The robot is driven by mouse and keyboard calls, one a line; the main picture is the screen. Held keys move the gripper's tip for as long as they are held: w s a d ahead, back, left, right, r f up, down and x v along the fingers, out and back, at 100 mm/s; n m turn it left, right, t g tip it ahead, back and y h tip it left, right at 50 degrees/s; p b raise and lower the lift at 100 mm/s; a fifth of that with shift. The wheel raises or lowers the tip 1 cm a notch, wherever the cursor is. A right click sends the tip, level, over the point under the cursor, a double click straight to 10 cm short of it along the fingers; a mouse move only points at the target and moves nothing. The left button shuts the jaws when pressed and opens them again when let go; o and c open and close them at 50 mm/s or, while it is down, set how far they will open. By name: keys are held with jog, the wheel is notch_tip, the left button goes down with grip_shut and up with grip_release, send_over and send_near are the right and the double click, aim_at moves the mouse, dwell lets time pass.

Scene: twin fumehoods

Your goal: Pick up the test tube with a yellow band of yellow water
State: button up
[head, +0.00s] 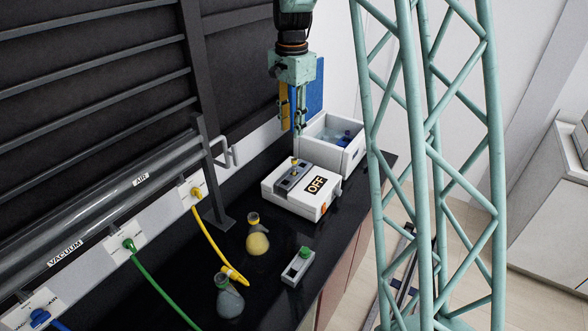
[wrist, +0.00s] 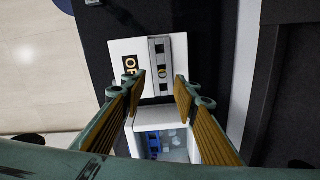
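A small yellow-topped item (head: 295,161), which looks like the yellow-banded test tube, stands in a grey slotted rack (head: 288,180) on a white device marked OFF (head: 304,205). In the wrist view it shows as a small yellow spot (wrist: 162,73) in the rack (wrist: 158,52). Its body and any liquid are hidden in the rack. My gripper (head: 298,128) points down above the device's far edge, near the white box. In the wrist view its two fingers (wrist: 160,87) are apart with nothing between them, and the yellow spot lies between and beyond the tips.
An open white box (head: 354,158) with blue items inside stands behind the device. A yellow-liquid flask (head: 257,241), a greyish flask (head: 229,300) and a small green-topped holder (head: 297,268) stand in front. A yellow hose (head: 212,243) crosses the black bench (head: 170,262).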

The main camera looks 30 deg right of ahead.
aim_at(294, 158)
jog(key=w+d+f, duration=0.2)
jog(key=shift+f+m, duration=0.3)
jog(key=shift+m, duration=0.1)
jog(key=shift+f, duration=0.15)
jog(key=shift+f+p, duration=0.3)
jog(key=shift+f, duration=3.85)
jog(key=shift+f, duration=0.1)
jog(key=shift+s+f, duration=0.1)
jog(key=shift+f, duration=2.4)
jog(key=shift+c, duration=0.6)
jog(key=c, duration=0.7)
